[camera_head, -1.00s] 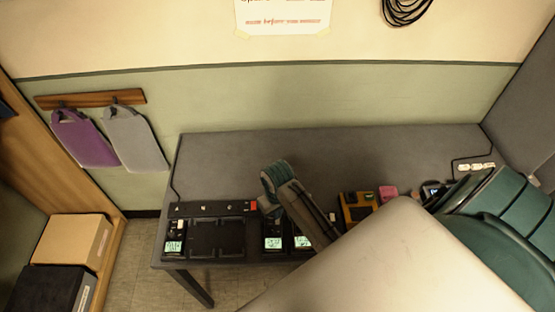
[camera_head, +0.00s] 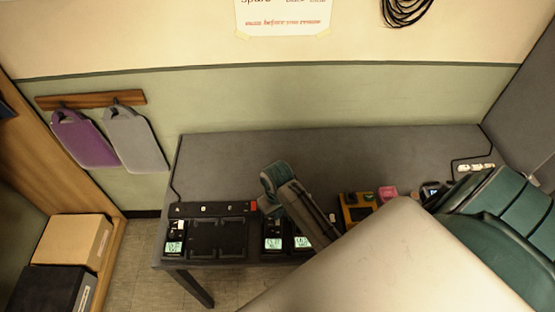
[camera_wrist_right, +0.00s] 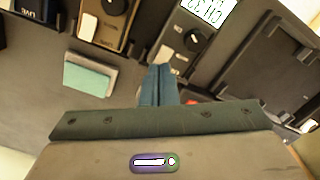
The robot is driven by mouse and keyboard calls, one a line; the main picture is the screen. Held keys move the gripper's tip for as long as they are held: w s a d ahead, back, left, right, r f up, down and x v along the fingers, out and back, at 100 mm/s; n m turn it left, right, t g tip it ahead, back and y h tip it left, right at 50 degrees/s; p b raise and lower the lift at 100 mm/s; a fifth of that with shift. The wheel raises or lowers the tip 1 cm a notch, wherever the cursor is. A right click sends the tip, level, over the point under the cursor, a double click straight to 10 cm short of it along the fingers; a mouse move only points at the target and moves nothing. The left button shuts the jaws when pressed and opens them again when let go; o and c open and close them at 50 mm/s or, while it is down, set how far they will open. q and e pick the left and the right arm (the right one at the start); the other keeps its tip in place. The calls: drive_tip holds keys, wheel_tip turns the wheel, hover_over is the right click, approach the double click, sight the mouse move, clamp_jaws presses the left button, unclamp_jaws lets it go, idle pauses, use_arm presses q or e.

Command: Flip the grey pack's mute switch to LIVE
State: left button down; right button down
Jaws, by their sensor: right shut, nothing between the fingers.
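In the right wrist view, a grey pack (camera_wrist_right: 190,42) with a lit display and a round dark knob lies just beyond my right gripper (camera_wrist_right: 160,70). It appears to be the pack beside the empty charger bays in the head view (camera_head: 273,241). Small pale marks show near its lower end, close to my fingertips. I cannot tell which way its switch is set, nor whether my fingers touch it. My right gripper's blue fingers are shut together and empty. My left gripper is not in view.
A tan pack (camera_wrist_right: 105,22) and a mint-topped block (camera_wrist_right: 90,76) lie left of the fingers. The empty bays (camera_wrist_right: 262,65) are on the right. In the head view, a yellow device (camera_head: 357,207) and a pink item (camera_head: 388,192) stand farther right. The rear bench (camera_head: 380,150) is clear.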

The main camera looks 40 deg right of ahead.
drive_tip(key=shift+r, duration=2.9)
